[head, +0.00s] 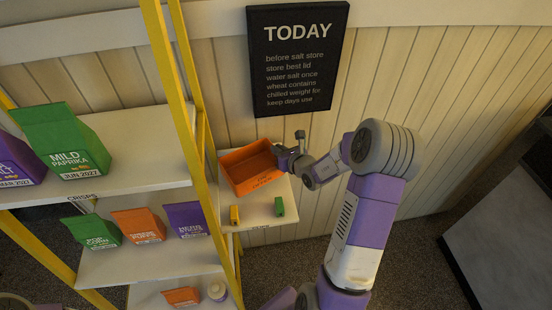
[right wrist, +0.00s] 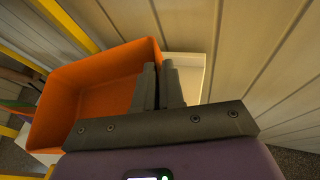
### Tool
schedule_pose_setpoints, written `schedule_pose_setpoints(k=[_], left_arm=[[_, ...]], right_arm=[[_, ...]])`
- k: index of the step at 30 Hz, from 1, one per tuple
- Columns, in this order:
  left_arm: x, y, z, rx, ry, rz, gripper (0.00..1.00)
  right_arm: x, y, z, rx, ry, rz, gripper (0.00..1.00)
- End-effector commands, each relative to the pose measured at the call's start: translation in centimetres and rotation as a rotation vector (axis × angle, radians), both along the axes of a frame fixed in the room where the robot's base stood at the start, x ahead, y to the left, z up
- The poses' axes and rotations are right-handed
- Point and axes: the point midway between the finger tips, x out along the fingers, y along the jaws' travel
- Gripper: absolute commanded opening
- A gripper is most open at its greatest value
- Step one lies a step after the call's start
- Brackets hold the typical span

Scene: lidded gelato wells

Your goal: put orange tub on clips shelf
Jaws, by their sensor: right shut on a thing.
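The orange tub (head: 236,177) is an open, empty-looking box with dark lettering on its front, too small to read. It is at the back of a small white shelf (head: 258,216) against the plank wall. I cannot tell whether its base touches the shelf. A yellow clip (head: 234,214) and a green clip (head: 279,207) lie on the shelf in front of it. My right gripper (head: 286,157) is shut on the tub's right wall. In the right wrist view its fingers (right wrist: 160,88) straddle the wall of the tub (right wrist: 88,88). My left gripper is not in view.
A yellow-framed rack (head: 180,85) stands close on the left, its white shelves holding green, orange and purple bags, including a mild paprika bag (head: 68,143). A black sign (head: 298,60) hangs on the wall above the tub. A grey counter (head: 505,210) is far right.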

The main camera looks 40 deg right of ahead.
Motion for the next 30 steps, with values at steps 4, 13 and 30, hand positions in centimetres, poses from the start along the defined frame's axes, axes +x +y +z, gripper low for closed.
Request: schedule_pose_setpoints(k=[4, 13, 30], left_arm=[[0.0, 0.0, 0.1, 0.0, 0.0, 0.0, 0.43], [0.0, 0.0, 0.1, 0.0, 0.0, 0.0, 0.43], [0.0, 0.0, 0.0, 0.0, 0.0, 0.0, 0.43]], right_arm=[[0.0, 0.0, -2.4, 0.004, 0.003, -0.001, 0.0], [0.0, 0.0, -3.6, 0.0, -0.001, 0.0, 0.0], [0.0, 0.0, -3.8, 0.0, 0.001, 0.0, 0.34]])
